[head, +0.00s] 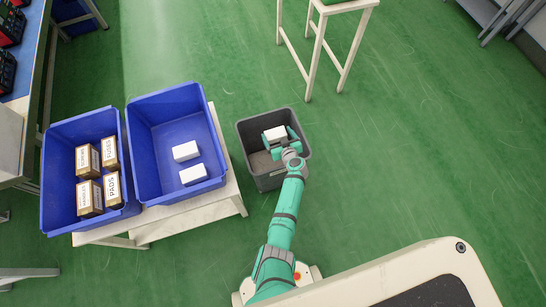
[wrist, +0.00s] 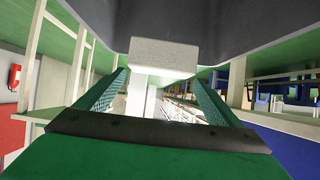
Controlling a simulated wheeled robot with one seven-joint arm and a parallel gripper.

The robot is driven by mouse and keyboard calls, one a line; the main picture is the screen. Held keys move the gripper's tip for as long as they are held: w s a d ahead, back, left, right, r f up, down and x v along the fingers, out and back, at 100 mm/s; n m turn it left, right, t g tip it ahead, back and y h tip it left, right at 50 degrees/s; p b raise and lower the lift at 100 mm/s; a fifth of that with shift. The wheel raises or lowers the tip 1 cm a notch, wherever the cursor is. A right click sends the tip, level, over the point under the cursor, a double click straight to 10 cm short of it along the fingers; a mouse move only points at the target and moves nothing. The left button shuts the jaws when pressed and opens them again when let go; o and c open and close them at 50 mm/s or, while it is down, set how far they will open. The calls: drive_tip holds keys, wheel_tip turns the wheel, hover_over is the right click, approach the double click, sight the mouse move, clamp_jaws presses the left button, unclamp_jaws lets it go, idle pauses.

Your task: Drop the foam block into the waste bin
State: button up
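A white foam block (head: 275,133) is between the fingers of my gripper (head: 279,138), over the open grey waste bin (head: 250,165). In the wrist view the block (wrist: 163,58) sits at the fingertips, with a finger against each side, so my gripper (wrist: 160,78) looks shut on it. The waste bin's grey wall (wrist: 230,25) fills the top of that view. From above, the block lies within the bin's outline; its exact height relative to the rim is unclear. My gripper and arm hide part of the bin's inside and right rim.
A blue crate (head: 150,128) left of the bin holds two more white blocks (head: 186,151). Another blue crate (head: 66,135) holds several labelled boxes (head: 88,161). Both stand on a white table (head: 226,195). A white-legged stand (head: 314,60) is behind; green floor right is clear.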

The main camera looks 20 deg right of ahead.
drive_tip(key=shift+o, duration=0.7)
drive_tip(key=shift+s+d, duration=0.1)
drive_tip(key=shift+d, duration=0.15)
drive_tip(key=shift+s+a, duration=0.1)
drive_tip(key=shift+a, duration=0.15)
drive_tip(key=shift+s+r, duration=0.15)
drive_tip(key=shift+s, duration=0.15)
drive_tip(key=v, duration=1)
drive_tip(key=shift+d, duration=0.3)
